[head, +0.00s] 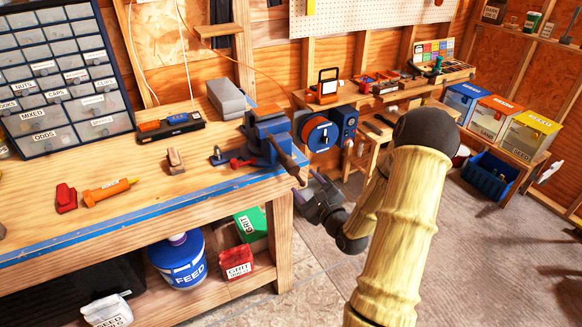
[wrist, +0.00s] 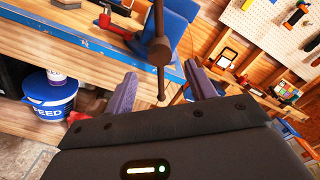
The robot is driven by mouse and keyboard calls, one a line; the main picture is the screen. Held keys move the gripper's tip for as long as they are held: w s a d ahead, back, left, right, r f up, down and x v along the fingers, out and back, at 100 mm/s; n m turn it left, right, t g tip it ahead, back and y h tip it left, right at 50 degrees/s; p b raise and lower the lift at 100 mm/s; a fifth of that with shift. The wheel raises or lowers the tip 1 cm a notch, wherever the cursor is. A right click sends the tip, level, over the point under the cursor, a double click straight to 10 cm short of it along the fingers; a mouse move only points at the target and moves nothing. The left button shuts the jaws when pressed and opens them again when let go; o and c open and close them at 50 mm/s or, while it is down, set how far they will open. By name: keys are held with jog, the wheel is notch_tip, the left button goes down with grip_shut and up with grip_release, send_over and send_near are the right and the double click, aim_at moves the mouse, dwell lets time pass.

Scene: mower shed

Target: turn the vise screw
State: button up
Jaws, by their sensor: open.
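The blue vise (head: 266,137) is mounted at the right front corner of the workbench. Its brown screw (head: 284,156) with a handle bar sticks out over the bench's front edge, towards my gripper (head: 316,197). In the wrist view the vise (wrist: 185,20) is at the top. The vise screw (wrist: 160,52) and its hanging bar show between the two purple-grey fingers of my gripper (wrist: 165,92). The fingers are apart, with nothing clamped between them. I cannot tell whether a finger touches the bar.
The bench's blue front edge (head: 150,208) lies close to my gripper. Under the bench stand a FEED bucket (head: 178,262), a red box (head: 236,262) and a green box (head: 250,224). An orange-and-blue reel (head: 318,133) is behind the vise.

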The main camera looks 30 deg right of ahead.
aim_at(295, 172)
jog(key=w, duration=0.4)
jog(key=w+p, duration=0.1)
jog(key=w, duration=0.4)
jog(key=shift+w+a+p, duration=0.2)
jog(key=shift+w+p, duration=0.1)
jog(key=c, duration=1)
